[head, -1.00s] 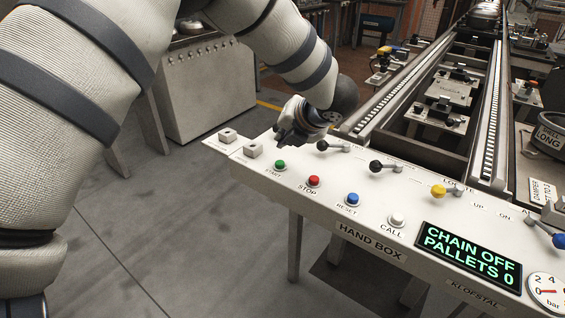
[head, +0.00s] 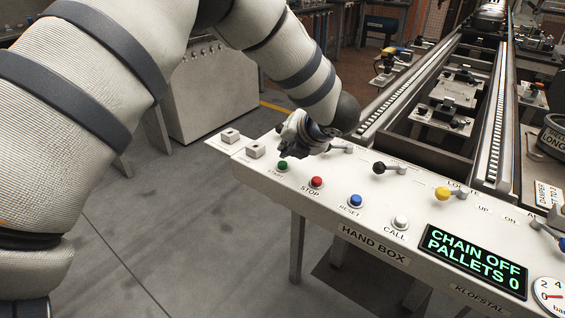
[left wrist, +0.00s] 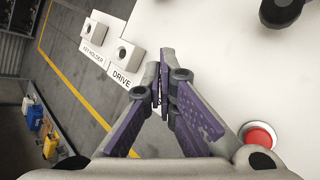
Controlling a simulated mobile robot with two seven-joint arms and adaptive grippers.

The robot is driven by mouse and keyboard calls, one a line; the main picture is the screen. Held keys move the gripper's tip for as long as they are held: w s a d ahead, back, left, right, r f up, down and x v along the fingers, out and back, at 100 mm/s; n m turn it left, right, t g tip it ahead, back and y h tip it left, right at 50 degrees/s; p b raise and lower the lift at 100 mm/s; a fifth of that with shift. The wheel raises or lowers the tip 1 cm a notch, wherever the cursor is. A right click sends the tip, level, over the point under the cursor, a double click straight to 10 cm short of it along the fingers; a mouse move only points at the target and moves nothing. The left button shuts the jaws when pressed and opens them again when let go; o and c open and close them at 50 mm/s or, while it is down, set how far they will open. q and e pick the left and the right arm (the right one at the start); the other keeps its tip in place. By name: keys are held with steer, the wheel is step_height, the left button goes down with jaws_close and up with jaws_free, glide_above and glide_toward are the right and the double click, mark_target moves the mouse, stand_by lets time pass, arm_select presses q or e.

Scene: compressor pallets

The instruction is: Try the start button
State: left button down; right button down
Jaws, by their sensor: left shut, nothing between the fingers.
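The green start button (head: 282,166) sits on the near left part of the white hand box panel (head: 262,178), with its START label below it. My left gripper (head: 287,153) is shut and empty, just behind and above the button. I cannot tell whether the fingertips touch it. In the left wrist view the shut fingers (left wrist: 161,98) cover the place of the start button, so it is hidden there. The display (head: 472,261) reads CHAIN OFF, PALLETS 0. My right gripper is not in view.
The red stop button (head: 317,183), blue reset button (head: 356,201) and white call button (head: 401,222) follow to the right. A black-knobbed lever (head: 380,168) stands behind them.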

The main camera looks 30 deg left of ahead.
mark_target(286, 162)
arm_select(q)
steer(key=shift+f, duration=0.1)
stand_by(0.7)
steer(key=shift+f, duration=0.35)
steer(key=shift+f, duration=0.55)
stand_by(0.6)
steer(key=shift+r, duration=0.1)
steer(key=shift+r+p, duration=0.3)
steer(key=shift+r, duration=0.6)
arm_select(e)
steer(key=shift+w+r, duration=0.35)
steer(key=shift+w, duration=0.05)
